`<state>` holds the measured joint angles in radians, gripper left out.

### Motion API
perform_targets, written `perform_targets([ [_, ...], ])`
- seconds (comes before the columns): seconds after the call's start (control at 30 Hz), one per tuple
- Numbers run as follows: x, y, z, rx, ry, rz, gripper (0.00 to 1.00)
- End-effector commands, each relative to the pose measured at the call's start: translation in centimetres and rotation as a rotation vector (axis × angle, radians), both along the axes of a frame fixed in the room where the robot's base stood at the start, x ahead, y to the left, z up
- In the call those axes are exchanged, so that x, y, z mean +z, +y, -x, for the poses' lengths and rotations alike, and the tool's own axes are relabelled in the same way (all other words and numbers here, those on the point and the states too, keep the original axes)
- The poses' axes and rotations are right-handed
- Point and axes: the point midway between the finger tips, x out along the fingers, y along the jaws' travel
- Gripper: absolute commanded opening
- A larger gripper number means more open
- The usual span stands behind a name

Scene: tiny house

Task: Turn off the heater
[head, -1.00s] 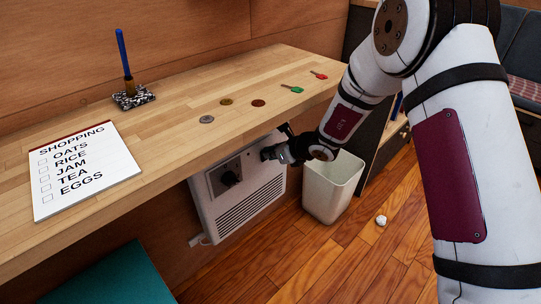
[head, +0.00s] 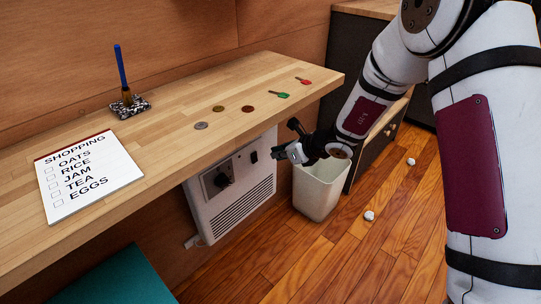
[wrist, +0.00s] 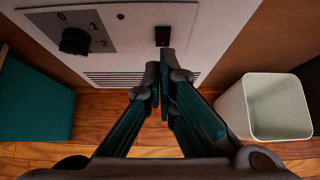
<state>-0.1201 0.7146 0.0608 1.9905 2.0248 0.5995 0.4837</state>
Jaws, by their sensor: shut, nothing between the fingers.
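The white heater (head: 243,196) is on the wall below the wooden counter, with a vent grille on its lower front. A black dial (head: 222,180) sits on a dark panel at its left. In the wrist view the dial (wrist: 75,40) has the marks 0, 1 and 2 around it. A small dark switch (head: 254,157) is to the right of the panel; it also shows in the wrist view (wrist: 162,36). My gripper (head: 279,152) is shut and empty, to the right of the switch in the head view. In the wrist view its fingertips (wrist: 160,75) lie below the switch, apart from it.
A white bin (head: 318,188) stands on the floor right of the heater. The counter (head: 165,125) overhangs the heater and holds a shopping list, coins, keys and a brush in a holder. A teal seat (head: 112,280) is at lower left. Crumpled paper (head: 369,215) lies on the floor.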

Motion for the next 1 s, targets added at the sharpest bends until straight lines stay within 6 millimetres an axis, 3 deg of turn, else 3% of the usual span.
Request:
perform_targets([
  [0.1,1.8,-1.0,0.7,0.0,-0.002,0.0,0.0],
  [0.3,3.1,-1.9,1.4,0.0,0.0,0.0,0.0],
  [1.0,3.2,-2.0,1.5,0.0,0.0,0.0,0.0],
])
